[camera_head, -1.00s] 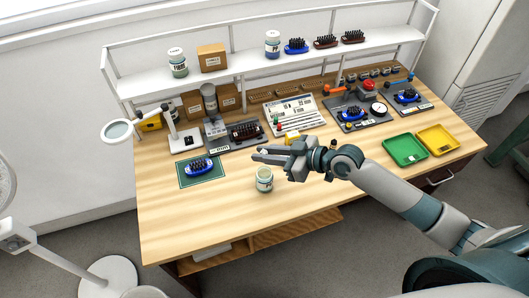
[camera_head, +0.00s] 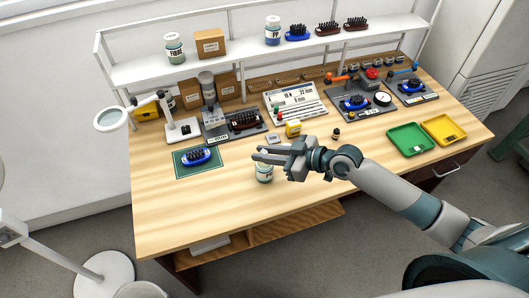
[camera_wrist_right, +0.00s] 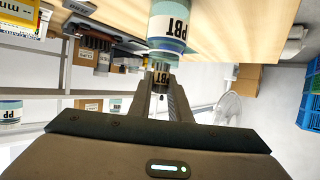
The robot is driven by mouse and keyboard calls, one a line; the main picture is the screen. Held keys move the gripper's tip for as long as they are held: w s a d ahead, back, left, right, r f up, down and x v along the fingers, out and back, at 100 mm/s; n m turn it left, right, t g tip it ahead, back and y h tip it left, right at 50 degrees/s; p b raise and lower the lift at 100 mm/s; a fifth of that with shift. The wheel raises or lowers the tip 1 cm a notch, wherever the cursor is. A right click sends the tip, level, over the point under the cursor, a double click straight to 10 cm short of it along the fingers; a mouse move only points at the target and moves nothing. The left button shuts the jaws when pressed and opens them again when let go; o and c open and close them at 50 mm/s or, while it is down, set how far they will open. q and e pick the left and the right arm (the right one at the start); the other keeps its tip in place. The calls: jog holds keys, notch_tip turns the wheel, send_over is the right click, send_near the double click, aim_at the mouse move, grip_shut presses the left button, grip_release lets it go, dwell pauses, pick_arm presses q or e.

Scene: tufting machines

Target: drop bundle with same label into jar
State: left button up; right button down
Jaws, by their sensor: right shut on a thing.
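A jar (camera_head: 264,174) stands on the wooden bench near its front middle. In the right wrist view the jar (camera_wrist_right: 169,28) shows a PBT label. My right gripper (camera_head: 258,155) hangs just over the jar and hides its top in the head view. In the right wrist view my right gripper (camera_wrist_right: 161,92) is shut on a small dark bundle (camera_wrist_right: 162,76) with a PBT label. The bundle is close to the jar's mouth; I cannot tell whether its end is inside. My left gripper is not in view.
Behind the gripper are a yellow block (camera_head: 293,129) and a small dark bottle (camera_head: 336,133). A blue brush lies on a green mat (camera_head: 181,169) at left. Green (camera_head: 405,151) and yellow (camera_head: 458,142) trays stand at right. The bench front (camera_head: 200,220) is clear.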

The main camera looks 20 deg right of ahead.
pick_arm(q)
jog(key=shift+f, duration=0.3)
pick_arm(e)
jog(key=shift+f, duration=0.35)
jog(key=c, duration=1.6)
grip_release()
jog(key=shift+o, duration=0.2)
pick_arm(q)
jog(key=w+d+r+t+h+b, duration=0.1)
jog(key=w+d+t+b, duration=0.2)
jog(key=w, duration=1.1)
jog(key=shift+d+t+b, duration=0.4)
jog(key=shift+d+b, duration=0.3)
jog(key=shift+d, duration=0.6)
pick_arm(e)
jog(key=v, duration=1.7)
jog(key=shift+s+r, duration=0.15)
